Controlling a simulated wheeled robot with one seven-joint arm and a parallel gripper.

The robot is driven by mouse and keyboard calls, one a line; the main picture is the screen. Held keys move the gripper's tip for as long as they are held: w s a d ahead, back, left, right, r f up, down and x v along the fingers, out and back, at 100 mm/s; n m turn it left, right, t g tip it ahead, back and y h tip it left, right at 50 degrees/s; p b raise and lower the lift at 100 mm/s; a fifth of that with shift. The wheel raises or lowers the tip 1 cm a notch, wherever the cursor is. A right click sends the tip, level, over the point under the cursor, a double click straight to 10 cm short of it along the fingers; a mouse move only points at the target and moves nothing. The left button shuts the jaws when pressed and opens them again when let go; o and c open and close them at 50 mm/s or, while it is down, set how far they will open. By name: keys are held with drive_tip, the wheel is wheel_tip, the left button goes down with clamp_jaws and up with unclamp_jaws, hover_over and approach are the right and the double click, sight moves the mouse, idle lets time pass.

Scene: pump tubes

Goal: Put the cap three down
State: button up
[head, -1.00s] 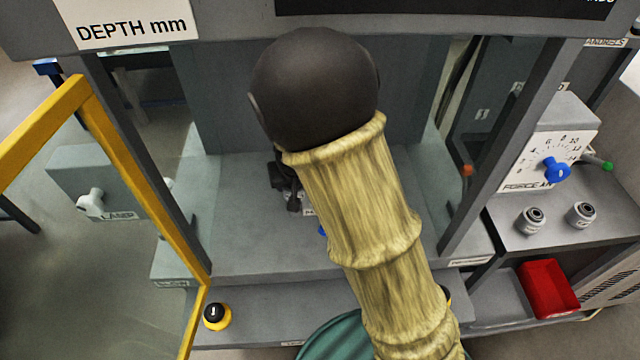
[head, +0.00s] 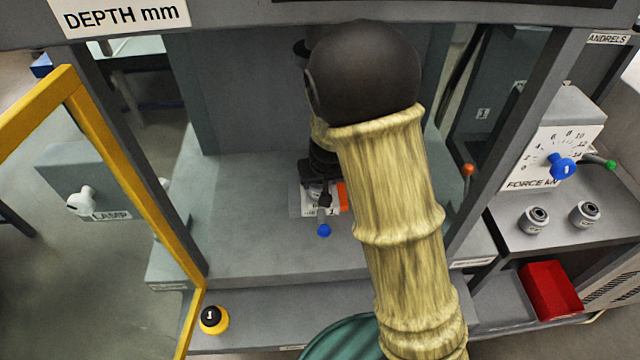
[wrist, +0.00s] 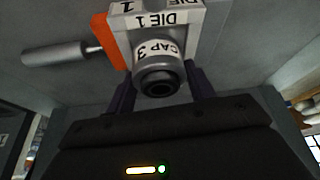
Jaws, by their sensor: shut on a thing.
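Cap three is a grey cylinder labelled "CAP 3" (wrist: 153,50) with a dark round end, in the wrist view. My gripper (wrist: 159,86) is shut on it, a dark finger at each side. Right behind the cap is a block labelled "DIE 1" (wrist: 182,18) with an orange side. I cannot tell whether the cap touches it. In the head view my gripper (head: 321,180) is partly hidden by my arm, low over the press bed. The white label and orange part of the die block (head: 343,197) show beside it, and the cap cannot be made out.
The press bed (head: 240,235) is bare at left. Press posts and an open yellow-framed door (head: 120,150) flank the space. Two grey cylinders (head: 535,219) and a red bin (head: 549,289) are at right.

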sight(321, 188)
drive_tip(key=shift+s+a+f, duration=0.15)
drive_tip(key=shift+s+f, duration=0.1)
drive_tip(key=shift+f, duration=0.15)
drive_tip(key=o, duration=1.2)
drive_tip(key=shift+a, duration=0.1)
drive_tip(key=shift+o, duration=1.1)
drive_tip(key=shift+a+f, duration=0.1)
drive_tip(key=shift+d+r, duration=0.2)
drive_tip(key=shift+r+p, duration=0.3)
drive_tip(key=shift+r, duration=0.2)
drive_tip(key=p+v, duration=0.1)
drive_tip(key=v, duration=0.3)
drive_tip(key=shift+s+r, duration=0.15)
drive_tip(key=shift+r, duration=0.15)
drive_tip(key=s+d, duration=0.2)
drive_tip(key=s, duration=0.9)
drive_tip(key=shift+s+f+b, duration=0.35)
drive_tip(key=shift+b, duration=0.1)
